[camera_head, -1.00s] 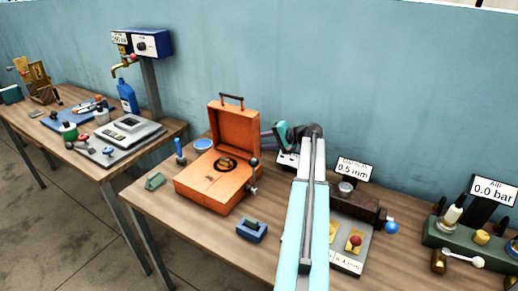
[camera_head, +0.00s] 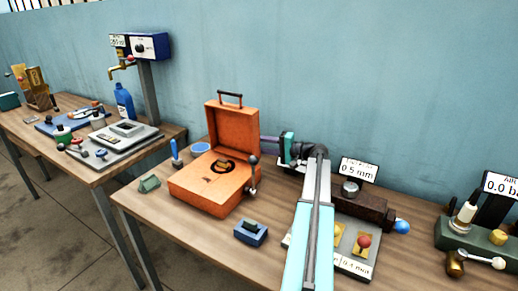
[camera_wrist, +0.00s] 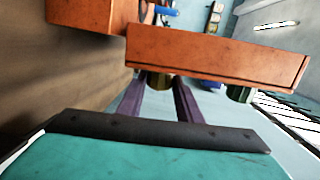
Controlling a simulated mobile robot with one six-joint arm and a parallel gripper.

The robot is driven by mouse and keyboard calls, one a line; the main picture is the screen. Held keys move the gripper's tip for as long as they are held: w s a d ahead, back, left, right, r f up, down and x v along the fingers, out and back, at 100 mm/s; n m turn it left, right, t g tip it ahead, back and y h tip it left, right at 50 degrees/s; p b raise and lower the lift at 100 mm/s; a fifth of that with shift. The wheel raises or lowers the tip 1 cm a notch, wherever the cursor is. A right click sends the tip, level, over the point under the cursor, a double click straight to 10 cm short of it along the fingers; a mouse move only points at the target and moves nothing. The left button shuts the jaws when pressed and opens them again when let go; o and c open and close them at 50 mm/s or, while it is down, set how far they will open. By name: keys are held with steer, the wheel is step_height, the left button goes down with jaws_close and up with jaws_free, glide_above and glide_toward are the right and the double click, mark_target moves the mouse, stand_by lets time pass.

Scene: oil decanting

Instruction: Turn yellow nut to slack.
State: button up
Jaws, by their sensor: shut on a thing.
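An orange case (camera_head: 215,190) stands on the bench with its lid (camera_head: 236,138) raised. My gripper (camera_head: 265,142) reaches leftward to the right edge of the lid; its fingertips are hidden there. The nut sits right beside the orange wall. The fingers appear shut on it. I cannot tell how far it is turned. The nut is hidden in the head view.
A lever with a dark ball knob (camera_head: 253,161) stands at the case's right side. A blue block (camera_head: 250,233) lies in front. A dark gauge block (camera_head: 362,205) with a 0.5 mm sign (camera_head: 359,171) stands right of my arm. The wall (camera_head: 420,90) is close behind.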

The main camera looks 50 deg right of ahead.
stand_by(0.4)
steer(key=o, duration=1)
steer(key=shift+o, duration=0.2)
steer(key=shift+r+g+h+p, duration=0.35)
steer(key=shift+g+p, duration=0.15)
steer(key=shift+p, duration=1.15)
steer(key=g+p, duration=0.2)
steer(key=p, duration=0.2)
steer(key=g+h+p, duration=0.1)
steer(key=g+p, duration=0.1)
steer(key=p, duration=0.2)
steer(key=m+g+h+p, duration=0.1)
steer(key=p, duration=0.4)
steer(key=shift+w+a+r+g, duration=0.1)
steer(key=shift+w+r+g, duration=0.1)
steer(key=shift+r+g, duration=0.2)
